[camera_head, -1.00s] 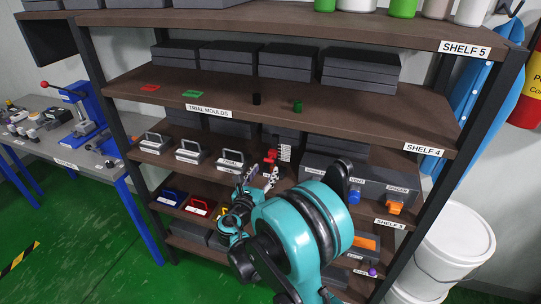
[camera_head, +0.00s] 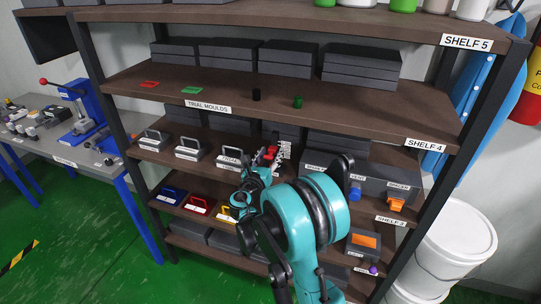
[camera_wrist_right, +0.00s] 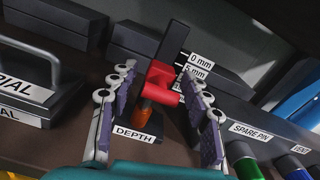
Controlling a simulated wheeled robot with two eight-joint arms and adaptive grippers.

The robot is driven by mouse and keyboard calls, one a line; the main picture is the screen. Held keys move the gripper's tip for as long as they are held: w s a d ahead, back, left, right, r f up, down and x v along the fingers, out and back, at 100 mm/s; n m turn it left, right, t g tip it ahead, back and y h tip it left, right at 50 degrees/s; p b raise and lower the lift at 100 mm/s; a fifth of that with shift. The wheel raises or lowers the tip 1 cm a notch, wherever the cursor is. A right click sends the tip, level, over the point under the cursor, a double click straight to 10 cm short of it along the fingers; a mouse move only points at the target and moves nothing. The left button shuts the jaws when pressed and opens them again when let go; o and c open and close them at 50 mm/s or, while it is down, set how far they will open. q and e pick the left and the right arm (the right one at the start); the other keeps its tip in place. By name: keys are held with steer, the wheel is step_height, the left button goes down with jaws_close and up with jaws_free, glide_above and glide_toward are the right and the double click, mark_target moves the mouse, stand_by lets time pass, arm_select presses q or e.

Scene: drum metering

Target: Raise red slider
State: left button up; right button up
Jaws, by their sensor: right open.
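The red slider (camera_wrist_right: 162,82) sits on an upright dark post beside a scale marked 0 mm and 5 mm (camera_wrist_right: 194,72), above a DEPTH label (camera_wrist_right: 134,133). In the head view the red slider (camera_head: 268,153) is partly hidden by my right arm. My right gripper (camera_wrist_right: 160,100) is open, its two fingers on either side of the red slider with gaps showing. An orange part (camera_wrist_right: 143,114) shows below the slider. My left gripper is not in view.
A handled metal block (camera_wrist_right: 35,85) stands left of the gauge. A dark panel with a SPARE PIN label (camera_wrist_right: 251,131) and green and blue knobs is at right. Shelf 4 (camera_head: 340,115) overhangs the work area. White buckets (camera_head: 450,240) stand right of the rack.

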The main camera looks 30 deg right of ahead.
mark_target(274, 140)
jaws_close()
steer(key=shift+r+p, duration=1.15)
steer(key=shift+r, duration=0.7)
steer(key=shift+f, duration=0.1)
jaws_free()
steer(key=v, duration=1.2)
